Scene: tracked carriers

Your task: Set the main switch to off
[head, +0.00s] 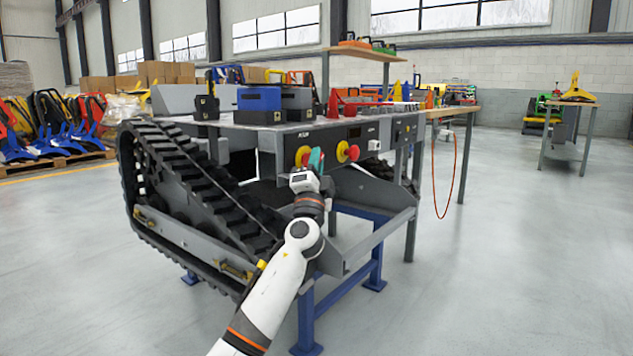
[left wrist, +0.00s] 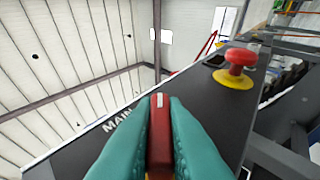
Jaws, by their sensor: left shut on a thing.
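The main switch is a red handle (left wrist: 159,130) under the "MAIN" label on the dark panel in the left wrist view. In the head view its yellow plate (head: 301,155) shows on the carrier's front panel, with the handle mostly hidden by my gripper. My left gripper (head: 316,158) has teal fingers, shut on the red handle from both sides; they also show in the left wrist view (left wrist: 160,115). The handle's exact setting cannot be told. The tracked carrier (head: 180,190) stands on a blue frame. My right gripper is not in view.
A red mushroom button (head: 353,152) on a yellow plate sits right of the switch; it also shows in the left wrist view (left wrist: 240,58). A blue-topped box (head: 259,104) and red cones stand on top. A workbench (head: 455,112) is behind right.

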